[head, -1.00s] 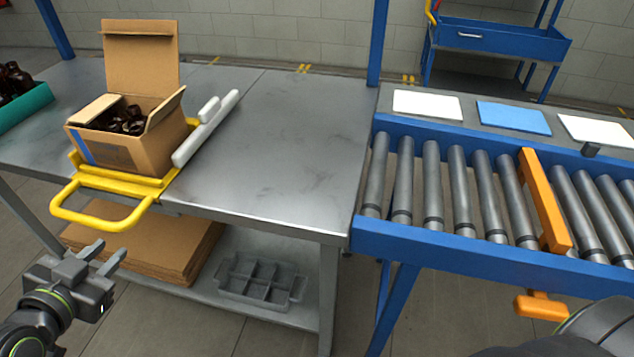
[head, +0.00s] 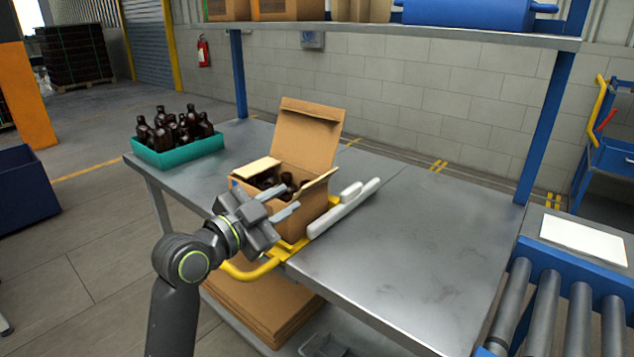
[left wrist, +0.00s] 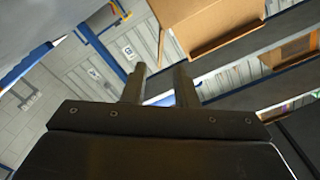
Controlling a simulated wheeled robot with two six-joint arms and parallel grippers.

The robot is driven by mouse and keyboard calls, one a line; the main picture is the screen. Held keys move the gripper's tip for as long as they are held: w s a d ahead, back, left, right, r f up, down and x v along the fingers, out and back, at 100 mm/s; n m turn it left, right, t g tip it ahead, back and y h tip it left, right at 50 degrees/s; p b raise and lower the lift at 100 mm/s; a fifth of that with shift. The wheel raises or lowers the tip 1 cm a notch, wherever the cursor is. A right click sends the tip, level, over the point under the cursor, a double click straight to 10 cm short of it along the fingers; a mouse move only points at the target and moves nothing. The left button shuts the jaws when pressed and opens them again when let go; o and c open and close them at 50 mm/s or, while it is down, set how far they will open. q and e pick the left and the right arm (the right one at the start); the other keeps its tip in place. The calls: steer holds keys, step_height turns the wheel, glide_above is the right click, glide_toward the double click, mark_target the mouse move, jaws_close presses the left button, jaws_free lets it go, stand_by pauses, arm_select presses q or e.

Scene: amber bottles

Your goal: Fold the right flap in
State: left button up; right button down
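An open cardboard box (head: 312,212) with dark bottles (head: 287,184) inside stands on the metal table. Its right flap (head: 319,181) sticks up at a slant along the right side. Its left flap (head: 256,168) lies inward over the bottles, and the tall back flap (head: 306,138) stands upright. My left gripper (head: 287,202) is in front of the box's near side, fingers apart and empty; it hides part of the front. In the left wrist view its two fingers (left wrist: 160,85) are apart, with a cardboard flap (left wrist: 205,22) beyond them. My right gripper is out of view.
The box sits in a yellow frame (head: 250,271) with a white bar (head: 342,212) at its right. A teal crate of bottles (head: 180,155) stands at the back left. The table (head: 410,240) is clear to the right, up to the roller conveyor (head: 545,305). A shelf (head: 400,32) runs overhead.

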mark_target(317, 182)
arm_select(q)
steer(key=x, duration=1)
jaws_close()
